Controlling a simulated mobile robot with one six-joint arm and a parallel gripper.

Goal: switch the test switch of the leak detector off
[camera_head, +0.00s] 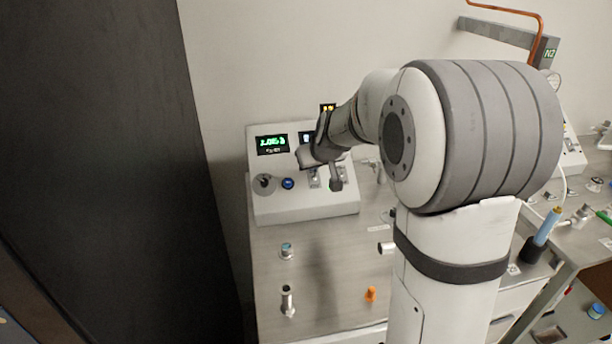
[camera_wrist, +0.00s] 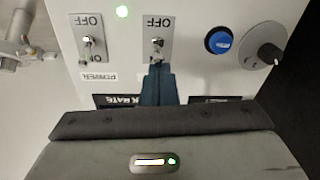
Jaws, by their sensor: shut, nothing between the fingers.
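The leak detector (camera_head: 305,206) is a pale sloped box with a green readout, standing at the back left of the bench. The wrist view shows its panel upside down. A toggle switch (camera_wrist: 157,44) sits there on a plate marked OFF, between the POWER switch (camera_wrist: 88,44) and a blue button (camera_wrist: 218,41). My gripper (camera_wrist: 158,68) is shut and empty, its tips right at this middle switch's lever, on the side away from the OFF mark. I cannot tell contact or the lever's exact tilt. The gripper hides the label below this switch. In the head view my arm covers part of the panel.
A black knob (camera_wrist: 269,54) is beside the blue button. A tall dark panel (camera_head: 100,150) stands left of the bench. Metal fittings (camera_head: 288,300) and an orange piece (camera_head: 371,294) stand on the bench top in front of the detector.

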